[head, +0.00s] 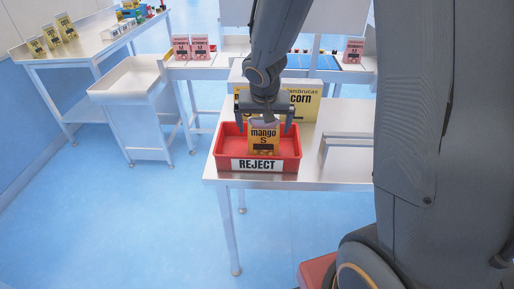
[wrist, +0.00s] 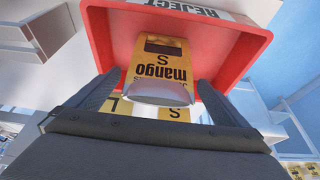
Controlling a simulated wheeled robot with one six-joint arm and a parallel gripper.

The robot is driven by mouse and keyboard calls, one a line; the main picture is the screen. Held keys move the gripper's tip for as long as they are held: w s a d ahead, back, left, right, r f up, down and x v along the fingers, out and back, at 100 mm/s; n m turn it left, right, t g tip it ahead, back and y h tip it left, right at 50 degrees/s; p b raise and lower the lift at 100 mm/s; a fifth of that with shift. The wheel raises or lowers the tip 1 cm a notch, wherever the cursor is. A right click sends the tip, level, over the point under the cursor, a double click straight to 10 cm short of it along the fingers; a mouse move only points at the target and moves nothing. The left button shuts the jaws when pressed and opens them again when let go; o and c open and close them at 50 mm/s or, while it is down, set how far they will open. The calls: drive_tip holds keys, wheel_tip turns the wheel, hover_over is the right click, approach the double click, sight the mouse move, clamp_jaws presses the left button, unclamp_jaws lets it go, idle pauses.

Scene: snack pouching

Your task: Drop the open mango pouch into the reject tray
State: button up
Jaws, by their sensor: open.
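The mango pouch (head: 264,140) is orange-yellow with a dark window and a size S mark. It stands inside the red reject tray (head: 226,161), which has a white REJECT label on its front. In the wrist view the pouch (wrist: 160,62) shows its pale open top towards the camera, inside the red tray walls (wrist: 98,35). My gripper (head: 264,122) is just above the pouch, with its fingers apart on either side of it. In the wrist view the fingers of my gripper (wrist: 160,95) show gaps to the pouch on both sides.
A white riser (head: 346,135) is to the right. Red strawberry-coloured pouches (head: 190,47) stand on a back table. An empty white cart (head: 132,78) is at left; the blue floor in front is clear.

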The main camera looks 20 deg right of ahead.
drive_tip(key=shift+v, duration=1.9)
drive_tip(key=shift+s, duration=0.25)
drive_tip(key=s+n+g+y, duration=0.15)
drive_tip(key=s+n, duration=0.25)
drive_tip(key=s, duration=1)
drive_tip(key=shift+g, duration=0.75)
drive_tip(key=f+b, duration=0.1)
drive_tip(key=f, duration=0.1)
drive_tip(key=s+f+b, duration=0.1)
drive_tip(key=f+b, duration=0.1)
drive_tip(key=shift+s+d+f, duration=0.1)
drive_tip(key=shift+s+f, duration=0.05)
